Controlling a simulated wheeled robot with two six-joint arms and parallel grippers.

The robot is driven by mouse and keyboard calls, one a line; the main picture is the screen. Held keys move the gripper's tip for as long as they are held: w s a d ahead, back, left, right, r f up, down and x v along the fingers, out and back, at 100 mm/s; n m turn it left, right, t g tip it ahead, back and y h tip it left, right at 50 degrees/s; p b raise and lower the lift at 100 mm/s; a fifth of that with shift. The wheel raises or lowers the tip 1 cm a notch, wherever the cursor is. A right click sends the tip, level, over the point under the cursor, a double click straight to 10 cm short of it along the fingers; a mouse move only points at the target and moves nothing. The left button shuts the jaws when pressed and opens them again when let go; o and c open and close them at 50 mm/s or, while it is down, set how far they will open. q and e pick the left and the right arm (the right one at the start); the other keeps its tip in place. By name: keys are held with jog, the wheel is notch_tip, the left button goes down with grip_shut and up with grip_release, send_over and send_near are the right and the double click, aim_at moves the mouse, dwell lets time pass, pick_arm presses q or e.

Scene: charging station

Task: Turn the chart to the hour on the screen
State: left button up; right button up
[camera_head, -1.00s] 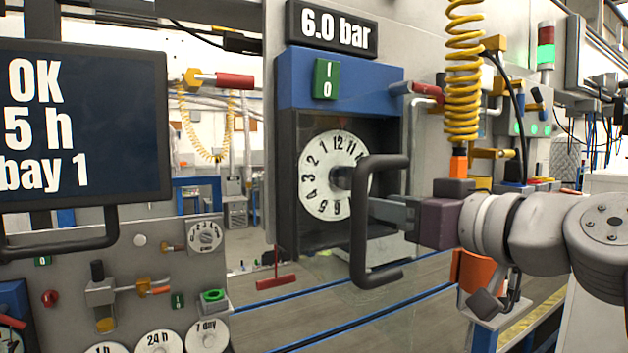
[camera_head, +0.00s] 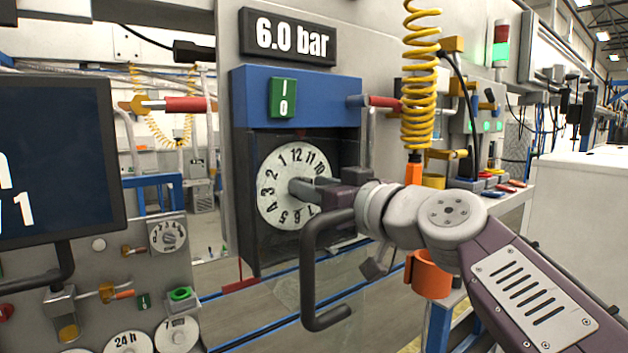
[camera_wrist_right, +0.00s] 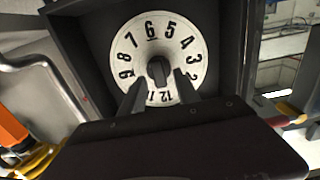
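The chart (camera_head: 272,178) is a white round dial with black hour numbers, upright in a dark box under a blue header. In the head view 12 is near its top. It also shows in the right wrist view (camera_wrist_right: 150,38), with a dark knob (camera_wrist_right: 157,70) at its centre. My right gripper (camera_head: 301,187) reaches in front of the chart. In the wrist view its fingers (camera_wrist_right: 158,90) stand apart, one on each side of the knob; contact is unclear. The screen (camera_head: 55,150) is cut off at the left, its text mostly out of view. My left gripper is not in view.
A black U-shaped handle (camera_head: 313,265) stands in front of the box, below my right gripper. A green switch (camera_head: 283,98) and a 6.0 bar display (camera_head: 290,38) are above. A yellow coiled hose (camera_head: 420,80) hangs at the right. An orange cup (camera_head: 428,275) is below my right arm.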

jog(key=shift+s, duration=0.1)
grip_shut()
dwell(1.2)
